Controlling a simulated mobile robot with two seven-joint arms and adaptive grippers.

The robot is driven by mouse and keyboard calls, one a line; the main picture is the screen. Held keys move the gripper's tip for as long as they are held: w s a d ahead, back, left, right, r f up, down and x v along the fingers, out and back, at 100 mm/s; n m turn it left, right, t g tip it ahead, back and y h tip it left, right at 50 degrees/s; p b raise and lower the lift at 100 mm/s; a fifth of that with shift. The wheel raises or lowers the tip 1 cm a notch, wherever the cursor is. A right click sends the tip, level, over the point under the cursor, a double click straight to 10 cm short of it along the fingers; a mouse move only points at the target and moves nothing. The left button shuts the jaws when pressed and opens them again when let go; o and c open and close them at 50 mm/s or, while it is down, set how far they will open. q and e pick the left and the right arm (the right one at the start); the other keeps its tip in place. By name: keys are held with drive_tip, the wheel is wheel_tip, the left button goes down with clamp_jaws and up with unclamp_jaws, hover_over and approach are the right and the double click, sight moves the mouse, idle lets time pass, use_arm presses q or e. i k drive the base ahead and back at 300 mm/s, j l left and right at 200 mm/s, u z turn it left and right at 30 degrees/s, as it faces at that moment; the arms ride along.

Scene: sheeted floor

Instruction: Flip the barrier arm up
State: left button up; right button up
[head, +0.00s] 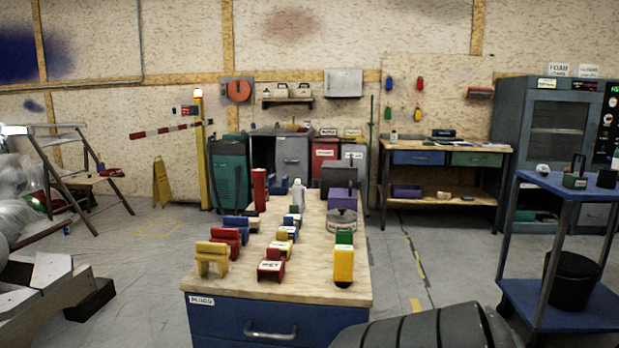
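The barrier arm (172,130) is a red-and-white striped bar in the back left of the head view. It lies close to level, running left from a yellow post (203,150), with its left end slightly lower. A small box with a red part (185,110) sits by the post's top. A dark ribbed part of my own body fills the bottom edge, right of the middle.
A blue bench with a wooden top (215,285) holding several coloured blocks stands in front. A stepladder (65,165) and a yellow floor sign (161,182) stand left of the post. A blue cart (545,300) is at right. Open floor (140,250) lies left of the bench.

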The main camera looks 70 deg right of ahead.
sight(139, 134)
drive_tip(key=z, duration=2.05)
drive_tip(key=i+j+u, duration=0.3)
drive_tip(key=u, duration=0.15)
drive_tip(key=i+j+u, duration=0.2)
drive_tip(key=i+u, duration=0.2)
drive_tip(key=i+j+u, duration=0.1)
drive_tip(key=i+u, duration=0.2)
drive_tip(key=u, duration=0.15)
drive_tip(key=i+j, duration=0.2)
drive_tip(key=i, duration=0.55)
drive_tip(key=i+j+u, duration=0.15)
drive_tip(key=i, duration=0.6)
drive_tip(key=i+l+z, duration=0.15)
drive_tip(key=i+z, duration=0.6)
drive_tip(key=z, duration=0.15)
drive_tip(key=i+j+z, duration=0.1)
drive_tip(key=i+z, duration=0.25)
drive_tip(key=z, duration=0.15)
drive_tip(key=i+l+z, duration=0.15)
drive_tip(key=i+z, duration=0.15)
drive_tip(key=i, duration=0.45)
drive_tip(key=i+z, duration=0.3)
drive_tip(key=i, duration=0.5)
